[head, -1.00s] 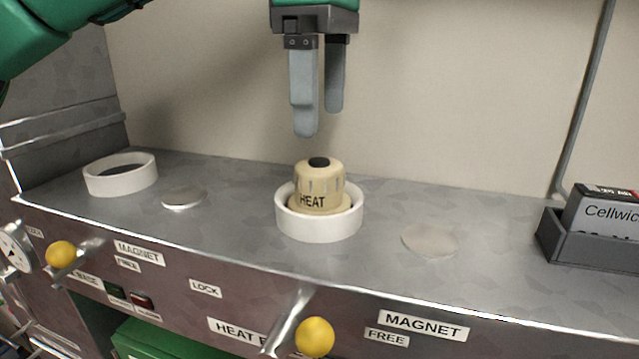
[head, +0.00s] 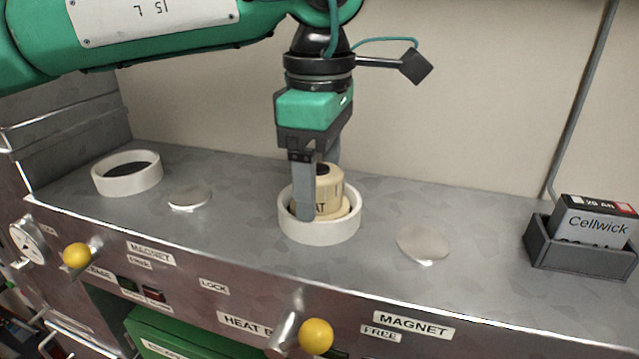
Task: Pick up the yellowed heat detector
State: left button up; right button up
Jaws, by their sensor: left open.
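The yellowed heat detector (head: 328,191) stands upright inside a white ring (head: 320,231) on the metal bench top. It is cream-yellow with a dark cap, and its "HEAT" lettering is partly covered. My left gripper (head: 318,205) points straight down at it with its fingers open. One finger is in front of the detector's left side and reaches down inside the ring. The other finger is mostly hidden behind the detector. I cannot tell whether either finger touches it. My right gripper is not in view.
An empty white ring (head: 127,182) sits at the left. Flat discs lie on the bench at left (head: 190,196) and right (head: 423,244). A Cellwick battery (head: 595,222) stands in a grey holder (head: 580,260) at the right. Yellow-knobbed levers (head: 316,336) stick out in front.

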pick_arm(q)
jog(key=c, duration=1.1)
